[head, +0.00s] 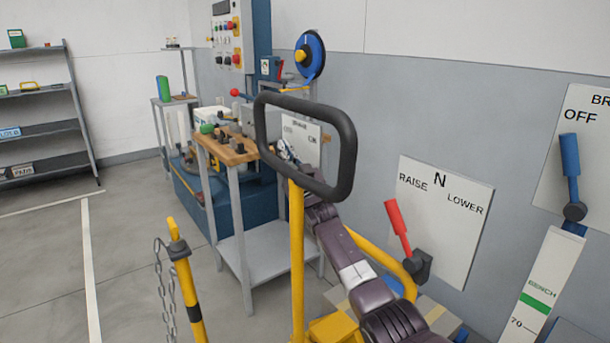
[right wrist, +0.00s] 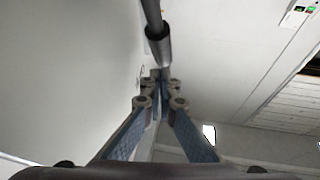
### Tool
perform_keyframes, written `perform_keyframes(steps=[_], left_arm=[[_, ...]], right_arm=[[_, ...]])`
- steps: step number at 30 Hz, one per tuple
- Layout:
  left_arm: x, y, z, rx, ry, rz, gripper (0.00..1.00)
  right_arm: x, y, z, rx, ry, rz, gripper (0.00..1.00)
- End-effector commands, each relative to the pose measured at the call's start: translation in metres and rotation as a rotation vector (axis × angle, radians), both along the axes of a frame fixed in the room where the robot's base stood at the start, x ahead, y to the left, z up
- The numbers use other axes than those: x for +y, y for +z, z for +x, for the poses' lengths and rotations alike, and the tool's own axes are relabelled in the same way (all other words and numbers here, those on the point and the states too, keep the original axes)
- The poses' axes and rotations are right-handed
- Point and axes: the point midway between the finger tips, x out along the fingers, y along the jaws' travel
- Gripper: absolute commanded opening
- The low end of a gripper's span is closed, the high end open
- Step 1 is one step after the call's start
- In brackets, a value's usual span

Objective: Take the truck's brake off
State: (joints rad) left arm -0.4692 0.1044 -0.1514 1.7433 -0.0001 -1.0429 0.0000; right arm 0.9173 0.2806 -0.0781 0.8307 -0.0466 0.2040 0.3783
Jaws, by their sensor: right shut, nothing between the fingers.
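The truck's black loop handle (head: 346,160) stands on a yellow mast (head: 297,255) in the middle of the head view. A small white plate (head: 308,138) shows through the loop; its small lettering is hard to read. My right arm rises from the bottom, and its gripper (head: 284,150) shows small inside the loop's outline, left of the plate. In the right wrist view its fingers (right wrist: 160,82) are shut and empty, with a grey rod with a dark sleeve (right wrist: 157,45) just beyond the tips; I cannot tell whether they touch. My left gripper is not in view.
A red lever (head: 397,225) stands by a RAISE N LOWER plate (head: 440,240). A blue lever (head: 570,165) stands by a plate reading "BR" and "OFF", cut by the edge. A cluttered wooden bench (head: 228,155) is behind; a yellow chain post (head: 187,285) stands left.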

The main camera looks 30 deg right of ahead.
Motion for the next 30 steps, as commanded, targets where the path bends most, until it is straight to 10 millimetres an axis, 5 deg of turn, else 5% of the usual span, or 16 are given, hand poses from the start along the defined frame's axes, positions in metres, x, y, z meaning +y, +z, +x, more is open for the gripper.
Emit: perform_keyframes(steps=[30], left_arm=[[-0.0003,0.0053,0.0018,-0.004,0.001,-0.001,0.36]], right_arm=[[0.0029,-0.0061,0.0036,0.0,0.001,0.0,0.0]])
